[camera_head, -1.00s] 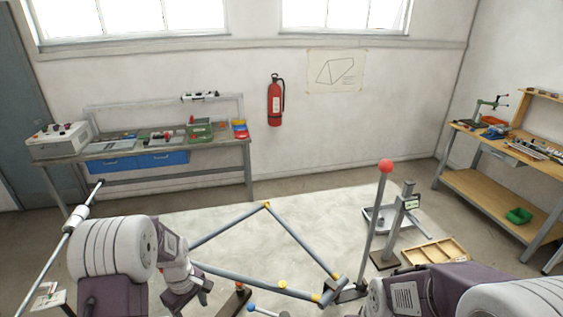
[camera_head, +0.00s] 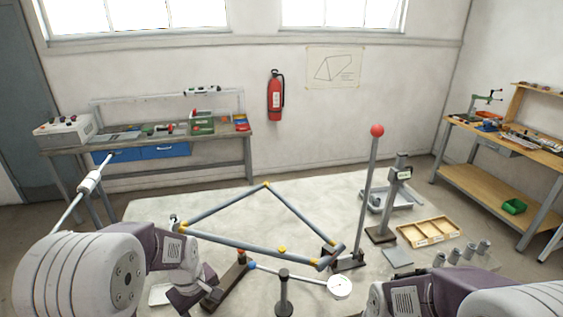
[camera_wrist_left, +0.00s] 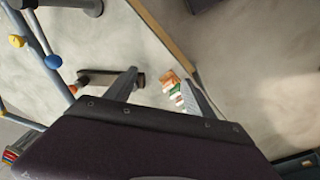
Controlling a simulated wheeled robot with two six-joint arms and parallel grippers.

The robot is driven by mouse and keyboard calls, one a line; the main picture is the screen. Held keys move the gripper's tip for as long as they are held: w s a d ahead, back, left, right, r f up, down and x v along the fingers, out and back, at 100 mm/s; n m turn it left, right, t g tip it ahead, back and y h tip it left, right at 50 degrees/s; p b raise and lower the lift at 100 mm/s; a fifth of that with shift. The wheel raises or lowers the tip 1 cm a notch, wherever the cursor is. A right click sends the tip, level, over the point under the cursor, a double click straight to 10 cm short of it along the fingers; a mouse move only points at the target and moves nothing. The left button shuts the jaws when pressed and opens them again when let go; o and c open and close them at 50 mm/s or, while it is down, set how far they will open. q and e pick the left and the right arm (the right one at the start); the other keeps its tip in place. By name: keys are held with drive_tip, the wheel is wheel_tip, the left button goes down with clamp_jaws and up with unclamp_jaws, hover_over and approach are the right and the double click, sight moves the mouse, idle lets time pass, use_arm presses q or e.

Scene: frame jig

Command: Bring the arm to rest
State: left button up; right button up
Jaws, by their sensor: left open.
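My left arm comes in at the lower left in the head view. Its gripper (camera_head: 205,295) is low beside the grey tube frame (camera_head: 235,243), partly hidden by its own body. In the left wrist view the two fingers of the left gripper (camera_wrist_left: 162,88) stand apart with nothing between them. The tube frame, with yellow joints, also shows at the left of that view (camera_wrist_left: 48,62), clear of the fingers. Part of my right arm (camera_head: 405,298) shows at the lower right in the head view, but its gripper is out of view.
A tall lever with a red ball (camera_head: 377,131) stands at the frame's right end. A grey post (camera_head: 398,185), a wooden tray (camera_head: 428,232) and several short cylinders (camera_head: 468,251) are further right. The pale surface behind the frame is clear.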

use_arm(q)
drive_tip(key=s+d+f+m+b, duration=0.1)
drive_tip(key=s+f+m, duration=0.1)
drive_tip(key=s+m, duration=0.2)
drive_tip(key=s+d+f+m+b, duration=0.1)
drive_tip(key=s+f+m+b, duration=0.1)
drive_tip(key=s+m, duration=0.3)
drive_tip(key=shift+s+d+f, duration=0.25)
drive_tip(key=shift+s+f, duration=0.15)
drive_tip(key=shift+s, duration=0.8)
use_arm(e)
drive_tip(key=f, duration=0.4)
drive_tip(key=shift+s+f, duration=0.25)
drive_tip(key=shift+f, duration=0.1)
use_arm(q)
drive_tip(key=shift+s, duration=0.15)
use_arm(e)
drive_tip(key=shift+s, duration=0.15)
